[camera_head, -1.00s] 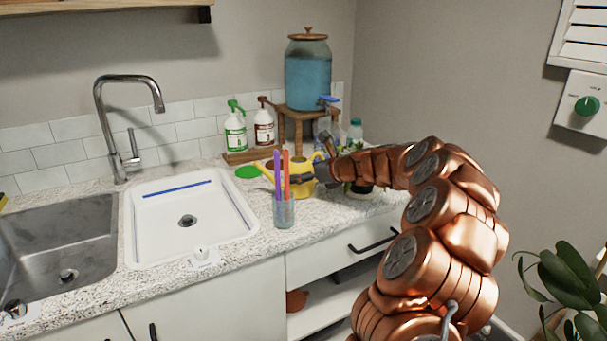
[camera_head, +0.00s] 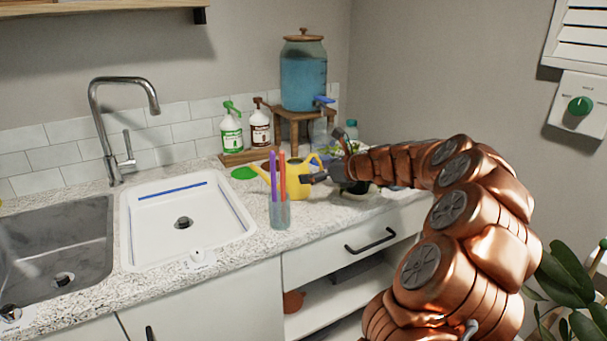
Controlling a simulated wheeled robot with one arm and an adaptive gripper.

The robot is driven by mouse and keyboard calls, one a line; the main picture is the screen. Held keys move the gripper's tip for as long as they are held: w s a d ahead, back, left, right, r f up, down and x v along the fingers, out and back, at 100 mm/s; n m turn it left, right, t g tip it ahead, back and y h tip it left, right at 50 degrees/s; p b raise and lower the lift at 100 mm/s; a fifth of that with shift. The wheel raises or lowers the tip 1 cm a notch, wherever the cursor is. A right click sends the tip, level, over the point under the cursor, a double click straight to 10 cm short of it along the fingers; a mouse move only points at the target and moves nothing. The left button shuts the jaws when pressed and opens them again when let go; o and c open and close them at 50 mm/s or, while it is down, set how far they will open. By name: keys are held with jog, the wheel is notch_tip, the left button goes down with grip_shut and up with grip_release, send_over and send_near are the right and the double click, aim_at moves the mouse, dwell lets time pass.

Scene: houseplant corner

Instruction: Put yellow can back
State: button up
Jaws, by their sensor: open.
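The yellow watering can (camera_head: 297,180) stands upright on the speckled counter, behind and slightly right of a glass holding coloured sticks. Its spout points left and its handle faces right; the glass and sticks hide part of its spout side. My gripper (camera_head: 322,174) is open at the can's right side, near the handle. A small gap or light contact between them cannot be told apart. A green round mat (camera_head: 244,173) lies bare on the counter to the left of the can.
The glass with purple and orange sticks (camera_head: 280,211) stands close in front of the can. Two pump bottles (camera_head: 232,133) stand on a wooden tray behind. A water dispenser (camera_head: 303,75) on a stool and a potted plant (camera_head: 358,187) are near. The white sink (camera_head: 150,238) is left.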

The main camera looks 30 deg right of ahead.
jog(key=v, duration=0.6)
dwell(0.8)
